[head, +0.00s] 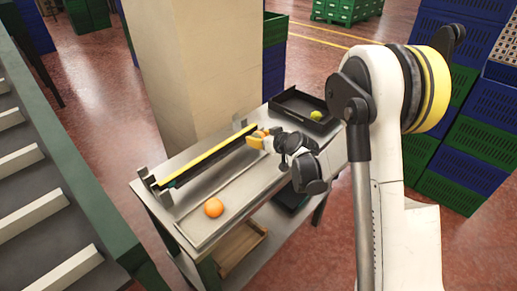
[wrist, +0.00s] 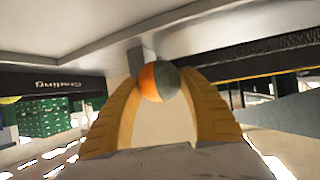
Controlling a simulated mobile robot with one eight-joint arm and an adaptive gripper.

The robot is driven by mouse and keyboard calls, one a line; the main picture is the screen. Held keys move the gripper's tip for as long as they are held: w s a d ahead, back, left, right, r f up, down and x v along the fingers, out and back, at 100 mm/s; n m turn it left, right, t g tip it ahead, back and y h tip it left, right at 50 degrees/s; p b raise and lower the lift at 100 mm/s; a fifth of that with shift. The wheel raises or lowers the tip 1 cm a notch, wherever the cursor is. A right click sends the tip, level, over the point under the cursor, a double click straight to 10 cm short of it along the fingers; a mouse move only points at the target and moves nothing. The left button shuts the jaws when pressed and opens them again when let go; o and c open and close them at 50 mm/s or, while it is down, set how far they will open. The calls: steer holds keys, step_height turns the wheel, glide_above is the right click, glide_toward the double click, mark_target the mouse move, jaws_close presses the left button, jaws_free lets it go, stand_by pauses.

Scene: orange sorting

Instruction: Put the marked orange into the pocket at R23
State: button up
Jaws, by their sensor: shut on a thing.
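My gripper (head: 258,139) is over the steel table, near the right end of a yellow-topped dark bar (head: 207,157). In the wrist view its two yellow fingers (wrist: 159,80) are shut on a round fruit, half orange and half dark grey-green (wrist: 149,83), at the fingertips. In the head view this fruit cannot be clearly told from the fingers. Another orange (head: 214,207) lies at the front of the shallow tray (head: 192,233) on the table, apart from the gripper. No R23 label can be read, and I cannot tell which place is that pocket.
A black tray (head: 289,98) with a yellow-green fruit (head: 317,115) stands at the table's far end. Grey brackets (head: 144,175) stand by the bar. A pillar (head: 195,70) rises behind the table. A slatted frame (head: 45,170) is at left; stacked crates (head: 470,130) are at right.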

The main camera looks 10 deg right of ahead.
mark_target(259, 152)
steer(key=shift+f+b, duration=0.75)
steer(key=shift+f, duration=1.2)
steer(key=shift+f, duration=0.2)
steer(key=o, duration=1.2)
steer(key=shift+r, duration=0.15)
